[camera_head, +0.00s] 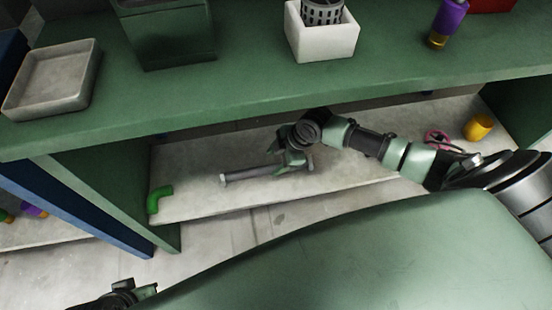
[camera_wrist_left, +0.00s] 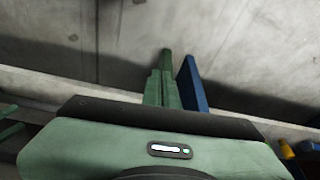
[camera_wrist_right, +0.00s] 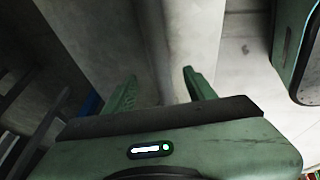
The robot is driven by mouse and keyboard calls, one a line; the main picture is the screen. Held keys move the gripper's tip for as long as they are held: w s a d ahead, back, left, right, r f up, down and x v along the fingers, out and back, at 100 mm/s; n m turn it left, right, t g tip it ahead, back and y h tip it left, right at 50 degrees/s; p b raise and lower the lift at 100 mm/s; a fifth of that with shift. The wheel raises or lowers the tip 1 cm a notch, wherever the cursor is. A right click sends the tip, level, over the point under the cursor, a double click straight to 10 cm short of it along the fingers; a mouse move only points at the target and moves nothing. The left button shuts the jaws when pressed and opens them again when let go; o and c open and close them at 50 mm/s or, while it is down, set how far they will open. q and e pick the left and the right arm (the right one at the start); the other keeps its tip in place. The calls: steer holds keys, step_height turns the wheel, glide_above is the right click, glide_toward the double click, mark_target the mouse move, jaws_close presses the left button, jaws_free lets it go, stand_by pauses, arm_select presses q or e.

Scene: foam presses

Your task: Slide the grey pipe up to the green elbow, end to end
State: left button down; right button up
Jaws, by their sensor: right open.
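The green elbow (camera_head: 158,198) lies at the left end of the lower shelf (camera_head: 200,202) in the head view. The grey pipe (camera_head: 248,174) lies to its right on the same shelf, with a clear gap between them. My right gripper (camera_head: 292,160) is at the pipe's right part and hides some of it. Its fingers stand apart in the right wrist view (camera_wrist_right: 160,90); the pipe cannot be made out clearly there. My left gripper (camera_head: 128,292) is low at the left, away from both pieces. Its fingers are together in the left wrist view (camera_wrist_left: 162,88), with nothing visible between them.
The green upper shelf (camera_head: 250,90) overhangs the work area. It bears a grey tray (camera_head: 50,80), a dark green bin (camera_head: 168,35) and a white box (camera_head: 320,42). A yellow cup (camera_head: 478,127) and a pink ring (camera_head: 436,139) are at the lower shelf's right. A green side panel (camera_head: 110,195) bounds its left.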

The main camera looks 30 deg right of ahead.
mark_target(266, 169)
steer(key=b+x, duration=0.2)
steer(key=x, duration=0.5)
steer(key=shift+w+f, duration=0.1)
jaws_close()
stand_by(1.3)
